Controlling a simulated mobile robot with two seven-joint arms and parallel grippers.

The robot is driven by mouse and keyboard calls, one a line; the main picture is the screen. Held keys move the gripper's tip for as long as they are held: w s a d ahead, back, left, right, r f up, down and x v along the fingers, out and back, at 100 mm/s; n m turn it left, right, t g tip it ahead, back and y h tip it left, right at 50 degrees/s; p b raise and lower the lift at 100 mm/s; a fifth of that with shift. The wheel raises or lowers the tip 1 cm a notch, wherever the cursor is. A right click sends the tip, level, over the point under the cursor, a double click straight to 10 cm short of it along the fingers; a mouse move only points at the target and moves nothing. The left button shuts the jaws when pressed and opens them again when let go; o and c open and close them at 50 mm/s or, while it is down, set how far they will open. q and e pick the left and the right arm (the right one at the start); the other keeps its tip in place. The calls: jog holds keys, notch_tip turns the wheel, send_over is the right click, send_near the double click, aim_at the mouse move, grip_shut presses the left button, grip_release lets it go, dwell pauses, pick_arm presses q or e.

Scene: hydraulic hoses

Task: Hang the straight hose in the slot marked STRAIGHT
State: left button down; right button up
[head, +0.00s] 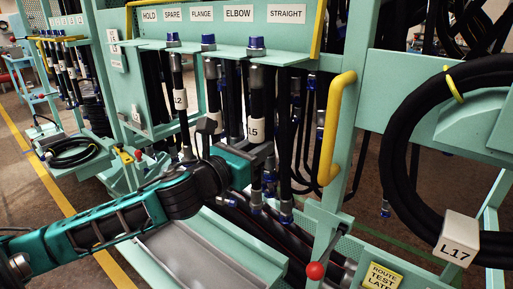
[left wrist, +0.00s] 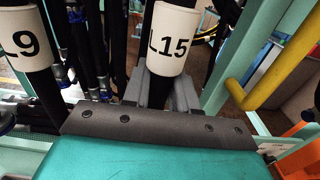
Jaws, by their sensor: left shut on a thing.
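A black hose tagged L15 (head: 256,130) hangs upright, with a silver fitting and a blue cap at its top. The cap is level with the rack's green shelf (head: 225,50), between the ELBOW (head: 238,16) and STRAIGHT (head: 286,14) signs as I see it. I cannot tell whether it sits in a slot. My left gripper (head: 264,155) is shut on this hose just below its tag. In the left wrist view the L15 tag (left wrist: 172,40) stands right above the jaws. My right gripper is not in view.
Two capped hoses (head: 178,80) (head: 211,85) hang to the left; a neighbour's tag reads L9 (left wrist: 28,38) in the left wrist view. A yellow handle (head: 335,130) stands close on the right. A coiled hose tagged L17 (head: 457,250) hangs farther right. A grey tray (head: 195,250) lies below.

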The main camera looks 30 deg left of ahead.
pick_arm(q)
jog(key=c, duration=0.8)
grip_release()
jog(key=shift+s+f, duration=0.1)
jog(key=shift+s, duration=0.05)
jog(key=s+a+p, duration=0.1)
jog(key=s+p, duration=0.3)
jog(key=s, duration=0.8)
jog(key=shift+s, duration=0.3)
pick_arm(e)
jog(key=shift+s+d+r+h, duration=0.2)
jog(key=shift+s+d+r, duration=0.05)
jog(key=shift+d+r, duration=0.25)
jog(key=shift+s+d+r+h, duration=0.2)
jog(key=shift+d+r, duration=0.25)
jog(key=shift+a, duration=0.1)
